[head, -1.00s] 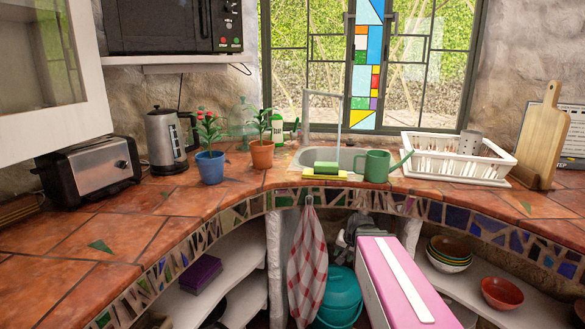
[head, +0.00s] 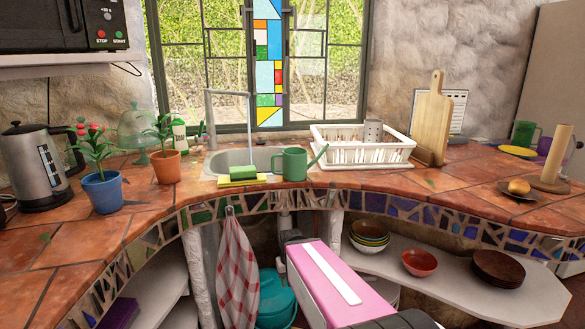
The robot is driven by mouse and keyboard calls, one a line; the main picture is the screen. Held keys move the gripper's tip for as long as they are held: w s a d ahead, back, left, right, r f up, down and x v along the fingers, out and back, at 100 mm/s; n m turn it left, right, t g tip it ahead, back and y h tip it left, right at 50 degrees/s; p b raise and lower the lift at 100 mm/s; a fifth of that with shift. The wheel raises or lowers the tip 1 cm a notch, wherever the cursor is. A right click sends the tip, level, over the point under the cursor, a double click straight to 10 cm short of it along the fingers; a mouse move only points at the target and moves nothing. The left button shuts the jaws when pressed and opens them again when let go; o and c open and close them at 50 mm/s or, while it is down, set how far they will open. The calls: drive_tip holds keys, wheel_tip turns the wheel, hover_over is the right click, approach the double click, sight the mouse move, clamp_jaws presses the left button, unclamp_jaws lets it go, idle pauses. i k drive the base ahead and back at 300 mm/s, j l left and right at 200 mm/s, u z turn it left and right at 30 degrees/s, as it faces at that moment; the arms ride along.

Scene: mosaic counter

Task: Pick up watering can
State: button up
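The green watering can (head: 292,164) stands upright on the tiled counter, at the front edge of the sink. Its spout points up to the right, and its handle is on the left. My arm shows as a pink and white link low in the middle, below the counter edge. A grey part at its far end shows under the counter, but I cannot make out gripper fingers there. Nothing of mine touches the can.
A green and yellow sponge (head: 243,174) lies left of the can. A white dish rack (head: 362,150) stands to its right, with a wooden board (head: 433,120) beyond. Potted plants (head: 102,188) and a kettle (head: 34,170) are at left. A checked towel (head: 238,270) and bowls (head: 420,262) are below.

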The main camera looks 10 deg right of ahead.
sight(295, 166)
drive_tip(key=k+l+u, duration=0.55)
drive_tip(key=k+l, duration=0.2)
drive_tip(key=l, duration=0.1)
